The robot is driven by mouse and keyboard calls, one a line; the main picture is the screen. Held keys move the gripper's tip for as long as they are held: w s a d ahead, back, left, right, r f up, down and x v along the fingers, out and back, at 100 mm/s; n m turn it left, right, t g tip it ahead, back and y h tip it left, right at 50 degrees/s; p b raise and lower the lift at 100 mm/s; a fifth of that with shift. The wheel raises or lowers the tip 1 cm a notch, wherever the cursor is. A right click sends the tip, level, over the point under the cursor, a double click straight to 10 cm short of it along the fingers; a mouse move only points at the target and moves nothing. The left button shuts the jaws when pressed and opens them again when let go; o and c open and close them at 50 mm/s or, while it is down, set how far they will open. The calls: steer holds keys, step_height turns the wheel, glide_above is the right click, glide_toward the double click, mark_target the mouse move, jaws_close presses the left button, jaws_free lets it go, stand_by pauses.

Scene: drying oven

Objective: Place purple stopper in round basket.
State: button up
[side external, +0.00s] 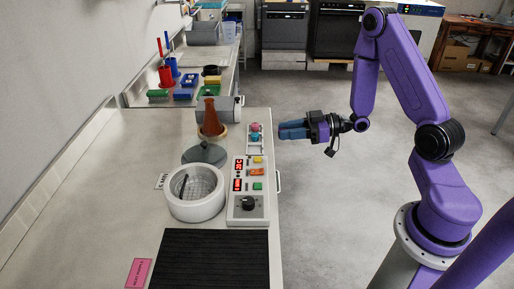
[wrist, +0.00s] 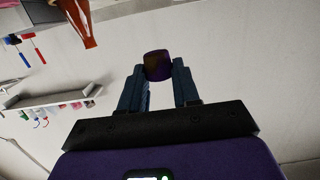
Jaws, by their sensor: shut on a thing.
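My gripper (side external: 283,130) is shut on the purple stopper (wrist: 157,65), which sits between the two blue fingertips (wrist: 158,74) in the wrist view. The round basket (side external: 204,186) appears as a wire mesh inside a round white housing (side external: 195,211) on the bench, left of and nearer the camera than my gripper. Its top is open, and a dark handle-like bar stands inside it. The basket is not seen in the wrist view.
A grey lid (side external: 205,154) lies behind the housing. A control box (side external: 248,206) stands right of it. A brown flask (side external: 210,116) stands behind the lid. A black mat (side external: 209,260) lies in front.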

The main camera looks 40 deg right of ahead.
steer(key=w+f, duration=0.4)
steer(key=w, duration=0.4)
glide_above(259, 151)
steer(key=f, duration=0.4)
steer(key=shift+s+f, duration=0.2)
steer(key=shift+s, duration=0.2)
steer(key=f, duration=0.1)
steer(key=w+f, duration=0.1)
steer(key=shift+d+f, duration=0.1)
steer(key=shift+f, duration=0.75)
steer(key=shift+f, duration=0.1)
steer(key=o, duration=1)
steer(key=shift+f, duration=0.1)
